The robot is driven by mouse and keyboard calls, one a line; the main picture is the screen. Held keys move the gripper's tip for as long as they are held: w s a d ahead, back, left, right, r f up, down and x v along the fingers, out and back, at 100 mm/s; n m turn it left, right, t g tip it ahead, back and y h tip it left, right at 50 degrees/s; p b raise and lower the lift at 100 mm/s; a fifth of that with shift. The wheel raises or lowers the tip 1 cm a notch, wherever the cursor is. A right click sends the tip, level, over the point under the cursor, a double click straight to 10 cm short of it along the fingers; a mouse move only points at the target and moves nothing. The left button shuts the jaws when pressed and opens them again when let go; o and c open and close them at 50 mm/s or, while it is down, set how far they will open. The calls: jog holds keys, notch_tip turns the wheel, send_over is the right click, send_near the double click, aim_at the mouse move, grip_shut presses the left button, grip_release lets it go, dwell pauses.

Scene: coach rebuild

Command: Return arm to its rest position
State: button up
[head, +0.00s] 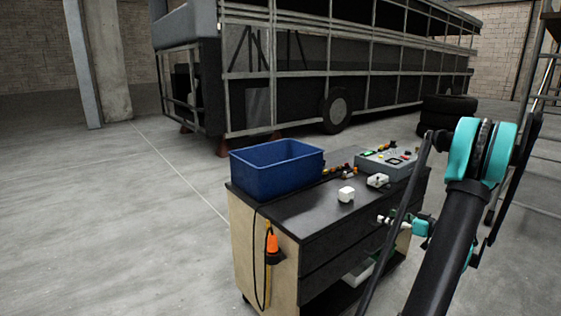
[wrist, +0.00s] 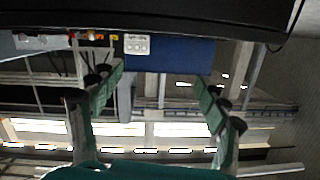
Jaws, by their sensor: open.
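My arm (head: 440,250) rises at the right of the head view, its dark links and teal joints beside the cart. My gripper (wrist: 157,85) shows in the wrist view with its two green fingers spread wide and nothing between them. In the head view, what looks like its teal and white end is small and partly hidden behind an arm link, at the cart's right side. The wrist view is upside down, with the dark cart top along its upper edge.
A bus frame (head: 300,85) and tyres (head: 447,107) stand behind. Floor at left is clear.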

jog(key=s+a+f+m+g+h, duration=0.1)
jog(key=s+a+g, duration=0.1)
jog(key=s+a, duration=0.35)
jog(key=s+a+f+m+g+h, duration=0.1)
jog(key=s+a+g+h, duration=0.1)
jog(key=a, duration=0.6)
jog(key=s+a+m+g+h, duration=0.1)
jog(key=s+a+m+g, duration=0.15)
jog(key=a, duration=0.35)
jog(key=s+a+f+m+h, duration=0.1)
jog(key=s+f+h, duration=0.1)
jog(key=s, duration=0.7)
jog(key=s+a+f+m+g+h, duration=0.1)
jog(key=s+a+f+h, duration=0.1)
jog(key=s, duration=0.8)
jog(key=shift+f+h, duration=0.55)
jog(key=shift+h, duration=0.65)
jog(key=shift+g, duration=0.25)
